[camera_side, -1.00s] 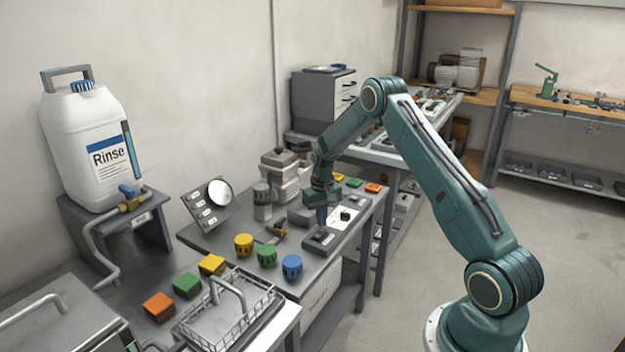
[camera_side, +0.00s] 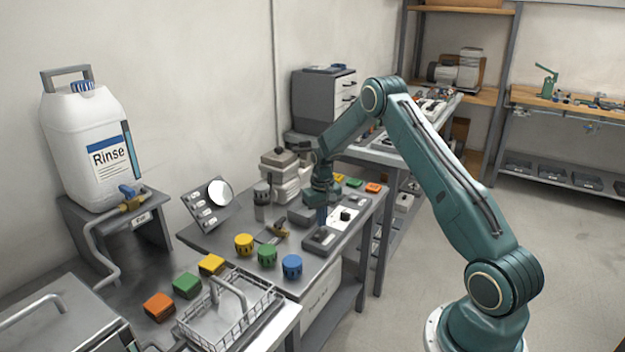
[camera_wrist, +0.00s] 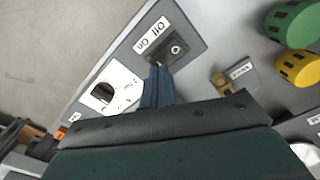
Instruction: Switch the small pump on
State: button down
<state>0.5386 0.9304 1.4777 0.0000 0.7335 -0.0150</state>
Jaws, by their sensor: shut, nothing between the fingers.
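My gripper (camera_side: 322,222) points down over a grey switch plate (camera_side: 312,246) near the front edge of the grey bench. In the wrist view my gripper (camera_wrist: 158,72) has its blue fingers together and empty, with the tips at the plate's dark switch (camera_wrist: 160,58). The plate (camera_wrist: 192,42) carries labels reading "Off" and "On" and a small round part. Contact with the switch and the switch's position cannot be told. The small pump (camera_side: 285,175) appears to be the grey unit behind my gripper; my arm hides part of the area beside it.
A white plate with a black knob (camera_side: 345,215) sits right of the switch plate. Yellow, green and blue (camera_side: 292,266) knobs stand at left front. A brass valve (camera_side: 279,229) is just left. A wire basket (camera_side: 225,305) and rinse jug (camera_side: 85,145) stand further left.

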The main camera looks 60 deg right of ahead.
aim_at(321, 230)
jog(key=shift+f, duration=1)
dwell(1.2)
jog(key=shift+r, duration=3.55)
jog(key=s+a+r+n+t, duration=0.1)
jog(key=s+a+r, duration=0.3)
jog(key=a+r, duration=0.55)
jog(key=s+a+r+n+t, duration=0.15)
jog(key=s+a+r, duration=0.35)
jog(key=r, duration=0.7)
jog(key=s+a+r+n+t, duration=0.1)
jog(key=s+a, duration=0.5)
jog(key=s, duration=0.4)
jog(key=s+a+r+n+t, duration=0.2)
jog(key=s+a, duration=0.5)
jog(key=s, duration=0.2)
jog(key=shift+s+a+r, duration=0.15)
jog(key=shift+s+r, duration=0.15)
jog(key=shift+s, duration=0.1)
